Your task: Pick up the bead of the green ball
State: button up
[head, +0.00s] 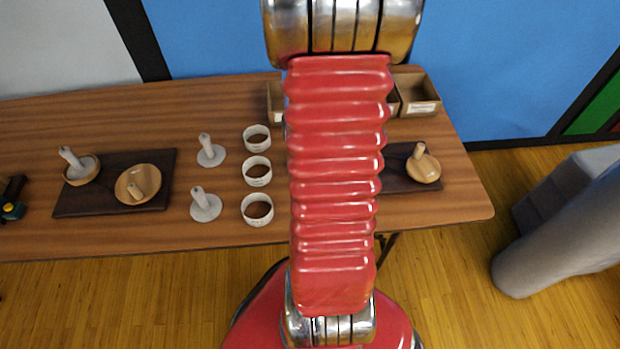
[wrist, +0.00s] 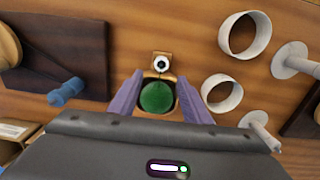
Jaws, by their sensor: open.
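The green ball (wrist: 157,97) shows in the wrist view, low between the two purple fingers of my open gripper (wrist: 160,80). A pale bead (wrist: 161,63) with a dark centre is just above the ball in the picture, slightly beyond the fingertips. A small tan piece surrounds or sits beneath the bead; I cannot tell which. The fingers are apart on either side, and nothing is clamped between them. In the head view my red arm hides the ball, the bead and the gripper.
On the wooden table (head: 30,125), several white rings (head: 257,171) stand left of my arm, beside white pegs (head: 206,205). A dark board (head: 108,205) holds wooden dishes (head: 138,185). Another dish (head: 423,167) is at right. An open box (head: 418,92) stands at the back right.

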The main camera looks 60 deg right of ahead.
jog(key=shift+f, duration=0.7)
jog(key=shift+a+f, duration=0.2)
jog(key=shift+f, duration=2.4)
jog(key=shift+c, duration=0.2)
grip_shut()
